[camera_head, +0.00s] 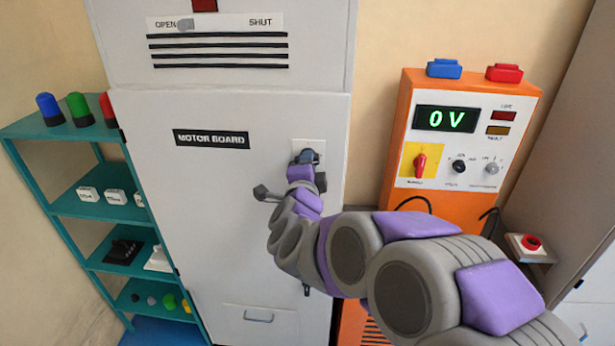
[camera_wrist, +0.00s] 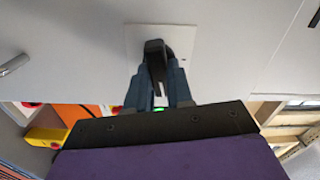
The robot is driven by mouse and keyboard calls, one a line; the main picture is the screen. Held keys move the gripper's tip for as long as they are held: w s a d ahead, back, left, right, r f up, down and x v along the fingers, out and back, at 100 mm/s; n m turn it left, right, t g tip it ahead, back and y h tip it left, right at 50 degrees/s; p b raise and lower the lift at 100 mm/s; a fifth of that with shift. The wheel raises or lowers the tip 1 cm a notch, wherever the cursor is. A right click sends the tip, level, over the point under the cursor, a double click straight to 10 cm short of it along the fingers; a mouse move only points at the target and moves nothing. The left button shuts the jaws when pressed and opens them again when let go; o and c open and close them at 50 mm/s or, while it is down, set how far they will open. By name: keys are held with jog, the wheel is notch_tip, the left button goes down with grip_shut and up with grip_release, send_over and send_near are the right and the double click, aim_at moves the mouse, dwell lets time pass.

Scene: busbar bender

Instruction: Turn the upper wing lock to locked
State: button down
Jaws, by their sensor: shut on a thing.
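The upper wing lock (camera_wrist: 155,52) is a dark wing-shaped knob on a pale square plate (camera_head: 312,145) near the right edge of the white cabinet door. My gripper (camera_head: 305,157) is at the knob in the head view and hides most of it. In the wrist view my gripper (camera_wrist: 158,85) has its two dark fingers on either side of the knob, shut on it. The knob stands along the fingers in that view. The plate's markings are too small or too hidden to read, so I cannot tell the lock's position.
The white cabinet door (camera_head: 220,200) carries a MOTOR BOARD label (camera_head: 211,139) and a lever handle (camera_head: 263,192) left of my arm. A lower lock (camera_head: 306,290) shows below. An orange test unit (camera_head: 395,200) reading 0 V stands to the right. A teal shelf (camera_head: 95,205) stands left.

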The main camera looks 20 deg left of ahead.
jog(key=shift+f+m+b, duration=0.15)
jog(key=shift+m+b, duration=0.75)
jog(key=shift+m, duration=0.3)
jog(key=c, duration=1)
grip_release()
jog(key=shift+w, duration=0.15)
jog(key=b+v, duration=0.1)
jog(key=v, duration=1.6)
